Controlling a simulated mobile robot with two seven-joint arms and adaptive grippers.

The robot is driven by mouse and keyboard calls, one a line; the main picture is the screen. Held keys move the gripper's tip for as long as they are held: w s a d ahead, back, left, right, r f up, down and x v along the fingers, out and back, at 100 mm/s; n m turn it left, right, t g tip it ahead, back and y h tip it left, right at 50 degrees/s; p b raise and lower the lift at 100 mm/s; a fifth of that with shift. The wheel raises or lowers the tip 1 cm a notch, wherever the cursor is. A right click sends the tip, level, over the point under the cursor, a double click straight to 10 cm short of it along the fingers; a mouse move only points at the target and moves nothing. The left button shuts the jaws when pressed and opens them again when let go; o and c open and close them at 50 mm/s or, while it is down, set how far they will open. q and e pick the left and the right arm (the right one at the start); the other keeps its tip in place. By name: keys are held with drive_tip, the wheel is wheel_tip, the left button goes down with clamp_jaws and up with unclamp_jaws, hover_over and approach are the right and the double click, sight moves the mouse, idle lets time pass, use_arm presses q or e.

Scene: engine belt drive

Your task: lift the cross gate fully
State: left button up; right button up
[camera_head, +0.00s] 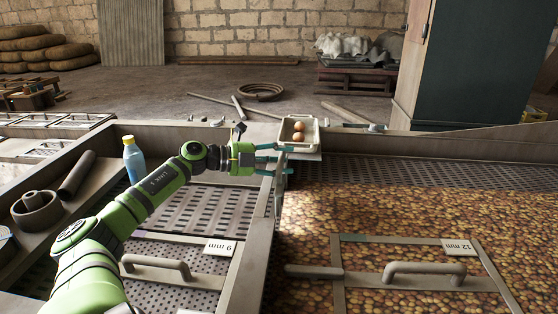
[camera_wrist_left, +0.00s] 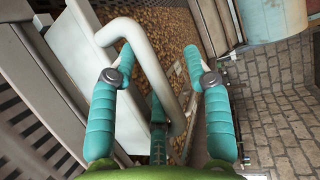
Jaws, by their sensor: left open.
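The cross gate (camera_head: 280,188) appears to be the narrow upright grey plate at the divider between the left screen and the grain-covered right bed, seen almost edge-on. In the left wrist view its pale panel (camera_wrist_left: 92,55) carries a bent light bar handle (camera_wrist_left: 150,68). My left gripper (camera_head: 284,158) is at the top of the plate in the head view. Its teal fingers are open in the wrist view (camera_wrist_left: 160,58), with the handle running between them. I cannot tell whether any finger touches the handle. My right gripper is not in view.
A small tray (camera_head: 312,149) with two round brown things stands just behind the gripper. Handled screens labelled 9 mm (camera_head: 218,247) and 12 mm (camera_head: 458,247) lie in front. A blue bottle (camera_head: 134,163) and dark cylinders (camera_head: 76,174) sit on the left ledge.

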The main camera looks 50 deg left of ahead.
use_arm(q)
drive_tip(key=shift+s+a, duration=0.15)
drive_tip(key=shift+s, duration=0.1)
drive_tip(key=v, duration=1.1)
drive_tip(key=shift+s, duration=0.3)
drive_tip(key=shift+a+r, duration=0.1)
